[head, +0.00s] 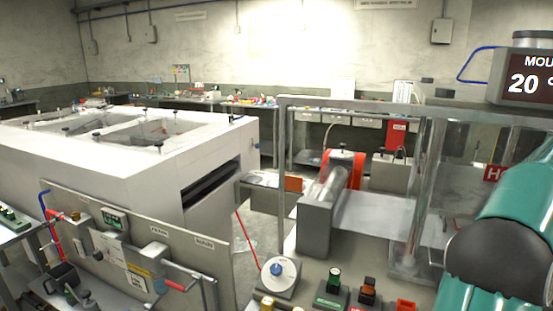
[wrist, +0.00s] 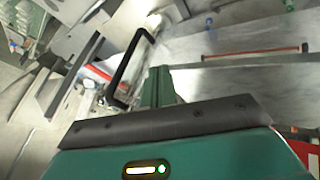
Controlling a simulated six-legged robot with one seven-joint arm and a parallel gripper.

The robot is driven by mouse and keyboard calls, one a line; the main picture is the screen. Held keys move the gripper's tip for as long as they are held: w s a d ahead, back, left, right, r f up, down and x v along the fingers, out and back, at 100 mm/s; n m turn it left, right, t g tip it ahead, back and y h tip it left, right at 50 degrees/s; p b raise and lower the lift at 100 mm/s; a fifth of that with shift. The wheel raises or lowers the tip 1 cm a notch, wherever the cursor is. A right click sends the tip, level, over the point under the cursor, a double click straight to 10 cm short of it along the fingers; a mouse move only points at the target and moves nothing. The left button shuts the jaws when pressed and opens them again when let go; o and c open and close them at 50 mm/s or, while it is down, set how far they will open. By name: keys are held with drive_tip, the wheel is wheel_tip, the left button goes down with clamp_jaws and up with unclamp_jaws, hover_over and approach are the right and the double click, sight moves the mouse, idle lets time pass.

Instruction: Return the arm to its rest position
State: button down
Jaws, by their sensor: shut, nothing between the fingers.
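My arm shows as teal and dark grey links (head: 505,240) at the right edge of the head view. Its end is outside that view. In the wrist view my gripper (wrist: 158,85) shows as green fingers beyond a dark grey bar and the green wrist housing. The fingers are together and empty. The housing carries a small lit indicator. Beyond the fingers are a black handle (wrist: 122,72) and a pale metal surface (wrist: 235,90) with a red rod (wrist: 250,54). I cannot tell how far the fingers are from them.
A framed machine with clear panels (head: 410,180) stands close to my arm. A control panel with a dial (head: 280,270) and buttons is at the front. A large white cabinet (head: 150,150) fills the left. A display (head: 530,80) hangs at upper right.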

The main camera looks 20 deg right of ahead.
drive_tip(key=w+a+n+t+y, duration=0.15)
drive_tip(key=w+a+t, duration=0.25)
drive_tip(key=w+a, duration=1.05)
drive_tip(key=w+a+f+n+t+y, duration=0.1)
drive_tip(key=w+a+n, duration=0.15)
drive_tip(key=a, duration=0.85)
drive_tip(key=w+a+n+t+y, duration=0.1)
drive_tip(key=w+a+n, duration=0.15)
drive_tip(key=a, duration=0.95)
drive_tip(key=s+a+f+n+t+y, duration=0.1)
drive_tip(key=a+f, duration=0.1)
drive_tip(key=a, duration=0.6)
drive_tip(key=a+f+n+y, duration=0.1)
drive_tip(key=a+f, duration=0.1)
drive_tip(key=a, duration=0.6)
drive_tip(key=s+a+f+n, duration=0.2)
drive_tip(key=s+a+f, duration=0.2)
drive_tip(key=a, duration=0.3)
drive_tip(key=s+a+f+n+y, duration=0.1)
drive_tip(key=s+a+f+n, duration=0.1)
drive_tip(key=a, duration=0.5)
drive_tip(key=shift+s+a+f+t, duration=0.3)
drive_tip(key=shift+s+a+f, duration=0.1)
drive_tip(key=shift+s+f, duration=0.6)
drive_tip(key=shift+d+r+y, duration=0.1)
drive_tip(key=shift+d+y, duration=0.15)
